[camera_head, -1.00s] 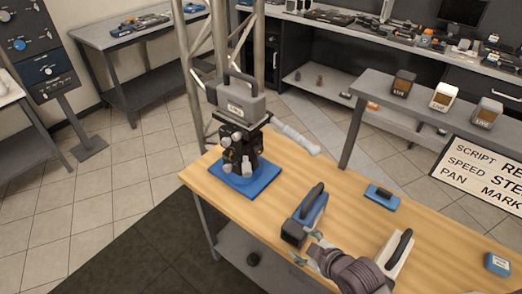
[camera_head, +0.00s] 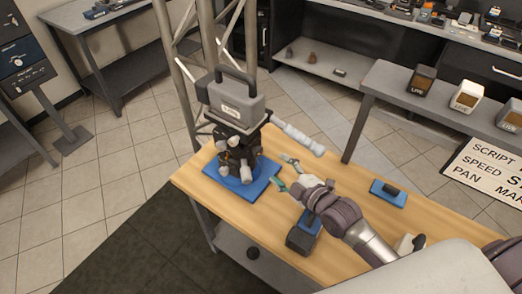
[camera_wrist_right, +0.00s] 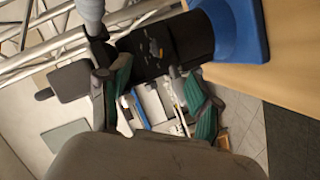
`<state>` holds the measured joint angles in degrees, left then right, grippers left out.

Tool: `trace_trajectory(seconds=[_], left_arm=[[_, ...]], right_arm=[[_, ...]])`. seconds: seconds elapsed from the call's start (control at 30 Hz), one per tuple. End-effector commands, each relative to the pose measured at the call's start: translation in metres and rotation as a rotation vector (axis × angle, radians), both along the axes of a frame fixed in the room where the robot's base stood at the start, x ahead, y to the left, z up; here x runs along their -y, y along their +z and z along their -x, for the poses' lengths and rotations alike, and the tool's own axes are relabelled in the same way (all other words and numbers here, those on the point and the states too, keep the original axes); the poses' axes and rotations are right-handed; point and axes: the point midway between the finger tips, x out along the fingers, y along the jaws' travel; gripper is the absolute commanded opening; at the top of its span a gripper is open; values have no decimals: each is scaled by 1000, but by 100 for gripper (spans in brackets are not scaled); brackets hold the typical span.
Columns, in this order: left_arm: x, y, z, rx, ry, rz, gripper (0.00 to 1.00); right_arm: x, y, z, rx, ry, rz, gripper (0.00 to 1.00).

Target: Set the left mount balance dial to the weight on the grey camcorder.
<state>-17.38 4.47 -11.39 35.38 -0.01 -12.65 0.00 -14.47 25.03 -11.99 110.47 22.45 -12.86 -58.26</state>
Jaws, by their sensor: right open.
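The grey camcorder (camera_head: 240,97) with a top handle sits on the black mount (camera_head: 238,150), which stands on a blue base (camera_head: 214,180) on the wooden table. A pale label is on the camcorder's side; its print is too small to read surely. Several light knobs show on the mount; I cannot tell which is the balance dial. My right gripper (camera_head: 281,171) is open and empty, just right of the mount and apart from it. In the right wrist view the green-padded fingers (camera_wrist_right: 160,103) are spread, with the mount (camera_wrist_right: 168,45) beyond them. My left gripper is not in view.
A grey pan handle (camera_head: 297,135) sticks out right from the mount. A blue plate (camera_head: 388,193) lies farther right. Truss legs (camera_head: 208,45) rise behind the mount.

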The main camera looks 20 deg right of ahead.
Motion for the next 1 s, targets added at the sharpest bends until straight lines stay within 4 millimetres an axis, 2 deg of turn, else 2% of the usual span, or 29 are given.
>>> trace_trajectory(seconds=[0.1,0.17,0.27,0.4,0.5,0.57,0.87,1.0], left_arm=[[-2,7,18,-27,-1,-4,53],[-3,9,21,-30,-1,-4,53],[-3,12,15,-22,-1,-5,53],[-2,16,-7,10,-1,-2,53],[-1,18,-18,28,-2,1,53],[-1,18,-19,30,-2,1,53],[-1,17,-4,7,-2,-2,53],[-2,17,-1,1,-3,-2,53]], right_arm=[[-9,-2,-27,3,-1,-2,64],[-14,-5,-39,2,-1,-4,64],[-20,-10,-56,0,-1,-2,64],[-26,-16,-74,0,0,-1,64],[-29,-18,-82,-1,0,-2,64],[-30,-19,-85,-1,0,-2,64],[-31,-21,-87,-1,0,-1,64],[-31,-20,-87,-1,0,-1,44]])
